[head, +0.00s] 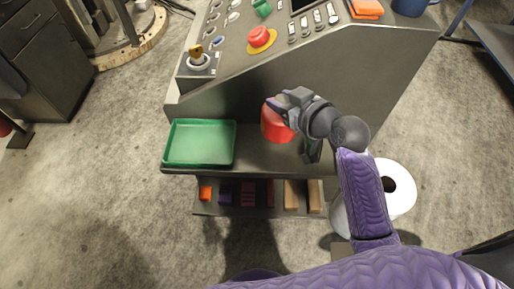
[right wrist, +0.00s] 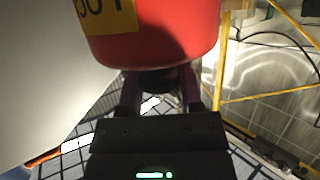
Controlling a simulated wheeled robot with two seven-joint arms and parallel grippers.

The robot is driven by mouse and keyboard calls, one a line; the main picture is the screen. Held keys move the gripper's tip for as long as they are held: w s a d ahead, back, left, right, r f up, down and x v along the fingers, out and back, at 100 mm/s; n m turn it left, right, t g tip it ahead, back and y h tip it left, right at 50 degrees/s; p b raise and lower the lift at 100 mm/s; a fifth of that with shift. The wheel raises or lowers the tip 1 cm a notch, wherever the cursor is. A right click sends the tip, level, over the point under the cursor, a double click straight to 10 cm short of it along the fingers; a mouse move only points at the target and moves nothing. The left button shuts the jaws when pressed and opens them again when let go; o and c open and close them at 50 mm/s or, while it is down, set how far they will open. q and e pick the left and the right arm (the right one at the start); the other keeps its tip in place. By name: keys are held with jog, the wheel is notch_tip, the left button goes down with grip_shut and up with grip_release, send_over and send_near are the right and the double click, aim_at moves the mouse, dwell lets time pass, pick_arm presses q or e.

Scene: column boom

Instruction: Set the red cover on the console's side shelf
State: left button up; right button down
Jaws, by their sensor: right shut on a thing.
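The red cover (head: 274,126) is in my right gripper (head: 284,104), above the console's side shelf (head: 262,157), to the right of the green tray. In the right wrist view the red cover (right wrist: 155,35) fills the top, with a yellow label bearing partly cut-off black letters. The right gripper's fingers (right wrist: 160,90) are shut on its lower edge. The head view looks from above, so I cannot tell whether the cover touches the shelf. My left gripper is not in view.
A green tray (head: 201,160) takes the shelf's left end. The console (head: 290,75) rises behind, with a red button (head: 260,38) and a key switch (head: 197,56). Several items lie on a lower rack (head: 260,210). A white roll (head: 403,190) stands right. The shelf's middle is bare.

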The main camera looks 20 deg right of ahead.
jog(key=w+f+m+h, duration=0.1)
jog(key=w+a+f+m+h, duration=0.1)
jog(key=h, duration=0.1)
jog(key=shift+w+a+f+m+t, duration=0.2)
jog(key=shift+w+f+m+t, duration=0.05)
jog(key=shift+w+m+t, duration=0.15)
jog(key=shift+w+a+f+h, duration=0.15)
jog(key=shift+w+a+h, duration=0.05)
jog(key=shift+a+h, duration=0.1)
notch_tip(320, 180, down, 10)
jog(key=b, duration=0.4)
jog(key=shift+w+a+f, duration=0.1)
jog(key=shift+a+f, duration=0.05)
jog(key=shift+f, duration=0.05)
jog(key=shift+r, duration=0.15)
jog(key=shift+c, duration=1.4)
grip_release()
